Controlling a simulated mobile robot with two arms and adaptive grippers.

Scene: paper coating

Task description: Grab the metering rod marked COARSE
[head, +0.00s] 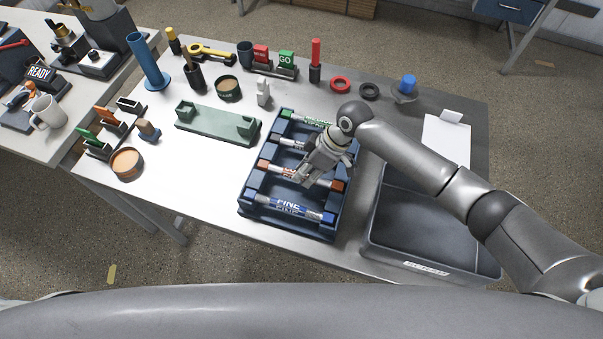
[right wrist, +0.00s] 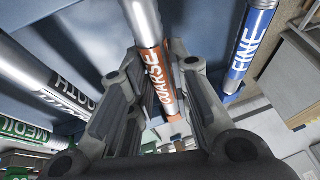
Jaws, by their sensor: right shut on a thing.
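The metering rod marked COARSE (head: 266,166), silver with orange bands, lies across the dark blue rack, third from the back. My right gripper (head: 304,180) comes down over its middle and is shut on it. In the right wrist view the rod's orange COARSE label (right wrist: 170,85) shows between the two fingers. The rod still lies level with the rack's cradles; I cannot tell whether it is lifted at all. My left gripper is not in view.
The rack (head: 245,212) also bears a blue FINE rod (head: 290,207), a dark SMOOTH rod (right wrist: 60,85) and a green MEDIUM rod (right wrist: 28,132). A grey tray (head: 430,269) stands close to the rack's right. A green stand (head: 215,127) is left of it.

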